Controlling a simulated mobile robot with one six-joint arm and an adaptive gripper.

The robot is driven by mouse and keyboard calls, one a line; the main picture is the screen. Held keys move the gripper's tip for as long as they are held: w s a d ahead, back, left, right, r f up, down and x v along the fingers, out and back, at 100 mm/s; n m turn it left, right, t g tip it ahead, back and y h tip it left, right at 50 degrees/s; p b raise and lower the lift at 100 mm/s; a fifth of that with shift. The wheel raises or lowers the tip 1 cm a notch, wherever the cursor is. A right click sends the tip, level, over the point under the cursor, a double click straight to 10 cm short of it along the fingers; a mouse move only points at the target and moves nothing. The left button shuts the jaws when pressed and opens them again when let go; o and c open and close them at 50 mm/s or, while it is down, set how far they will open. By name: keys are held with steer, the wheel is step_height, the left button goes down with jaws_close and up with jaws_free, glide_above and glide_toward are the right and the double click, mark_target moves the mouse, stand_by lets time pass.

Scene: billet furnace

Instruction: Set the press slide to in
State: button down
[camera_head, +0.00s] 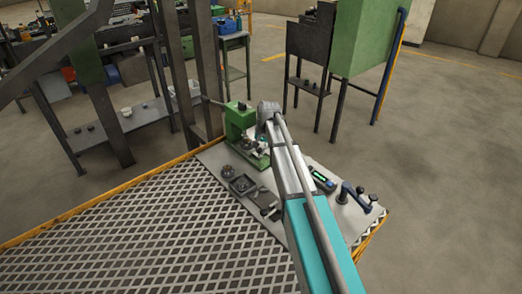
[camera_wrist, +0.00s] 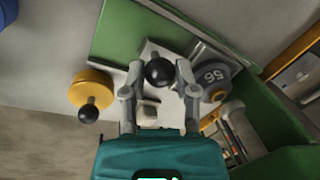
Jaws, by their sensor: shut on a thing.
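The green press (camera_head: 240,122) stands at the back of the work plate in the head view. Its green body (camera_wrist: 125,30) also fills much of the wrist view's upper part. A black ball knob (camera_wrist: 159,72) sits on a light grey block, which looks like the press slide (camera_wrist: 150,48). My gripper (camera_wrist: 159,78) has its two fingers on either side of this knob and is shut on it. In the head view my arm hides most of the gripper and part of the press.
A yellow disc (camera_wrist: 90,88) with a black knob is left of my fingers. A grey dial marked 56 (camera_wrist: 211,76) is close on the right.

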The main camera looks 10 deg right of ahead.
steer(key=shift+w+a, duration=0.55)
steer(key=shift+w, duration=0.35)
steer(key=shift+c, duration=1.9)
jaws_free()
steer(key=shift+w, duration=0.1)
steer(key=shift+s+d, duration=0.1)
steer(key=shift+s, duration=0.1)
